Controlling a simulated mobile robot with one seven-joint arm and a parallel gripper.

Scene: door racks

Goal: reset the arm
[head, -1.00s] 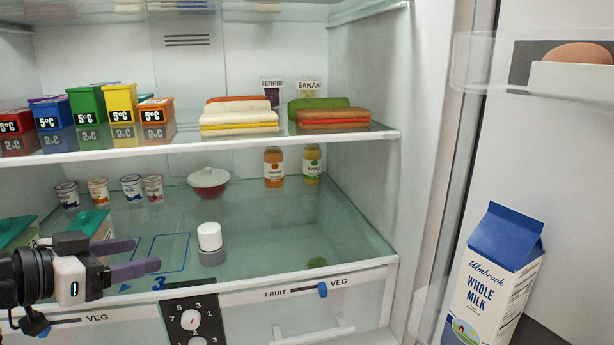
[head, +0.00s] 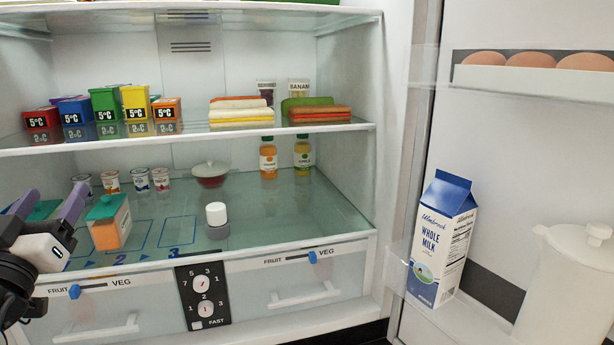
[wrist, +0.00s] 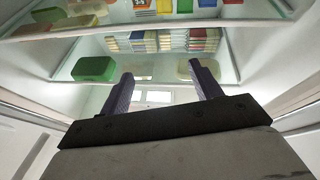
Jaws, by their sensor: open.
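My gripper (head: 52,208) is at the lower left of the head view, in front of the fridge's lower glass shelf. Its two purple fingers are spread apart and point up, with nothing between them. In the wrist view my gripper (wrist: 160,92) is also open and empty, with the fridge shelves beyond it. A second green-topped one is partly hidden behind the fingers.
The open door at the right holds a milk carton (head: 441,238), a white pitcher (head: 565,285) and eggs (head: 540,61). A white-capped jar (head: 217,221) stands on the lower shelf (head: 290,222). Drawers with sliders lie below. The shelf's right half is mostly clear.

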